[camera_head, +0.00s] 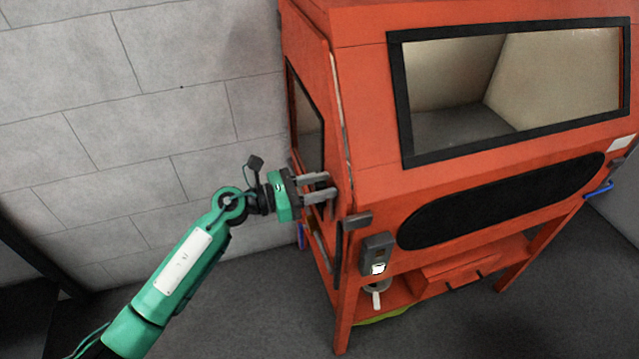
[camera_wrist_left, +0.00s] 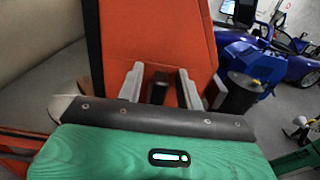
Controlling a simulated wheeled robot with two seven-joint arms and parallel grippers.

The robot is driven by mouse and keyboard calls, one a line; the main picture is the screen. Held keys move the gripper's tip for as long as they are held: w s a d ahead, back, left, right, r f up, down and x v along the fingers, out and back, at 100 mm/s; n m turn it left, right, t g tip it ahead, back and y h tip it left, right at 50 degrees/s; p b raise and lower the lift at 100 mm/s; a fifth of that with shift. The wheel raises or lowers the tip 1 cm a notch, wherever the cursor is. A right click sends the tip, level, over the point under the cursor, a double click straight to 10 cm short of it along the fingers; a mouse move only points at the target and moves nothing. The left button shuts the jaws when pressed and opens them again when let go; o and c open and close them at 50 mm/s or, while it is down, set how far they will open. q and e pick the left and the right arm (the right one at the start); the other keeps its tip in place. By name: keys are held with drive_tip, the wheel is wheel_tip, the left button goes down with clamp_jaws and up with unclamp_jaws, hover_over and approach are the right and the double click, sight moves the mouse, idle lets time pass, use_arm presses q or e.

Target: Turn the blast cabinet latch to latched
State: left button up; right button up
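The orange blast cabinet (camera_head: 370,190) stands on the right in the head view, with its side door (camera_head: 318,130) facing left. The latch (camera_head: 321,184) is a small dark piece on that door, partly hidden by my fingers. In the left wrist view, the dark latch (camera_wrist_left: 158,88) stands out from the orange panel between my two grey fingers. My left gripper (camera_head: 328,187) is open with its fingers on either side of the latch; in the left wrist view (camera_wrist_left: 160,87) a gap seems to show on both sides. My right gripper is not in view.
A dark block (camera_head: 357,220) and a grey box with a lit display (camera_head: 378,255) sit on the cabinet's front near corner. A grey block wall (camera_head: 130,100) stands behind my left arm. The left wrist view also shows a blue machine (camera_wrist_left: 248,62).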

use_arm(q)
clamp_jaws()
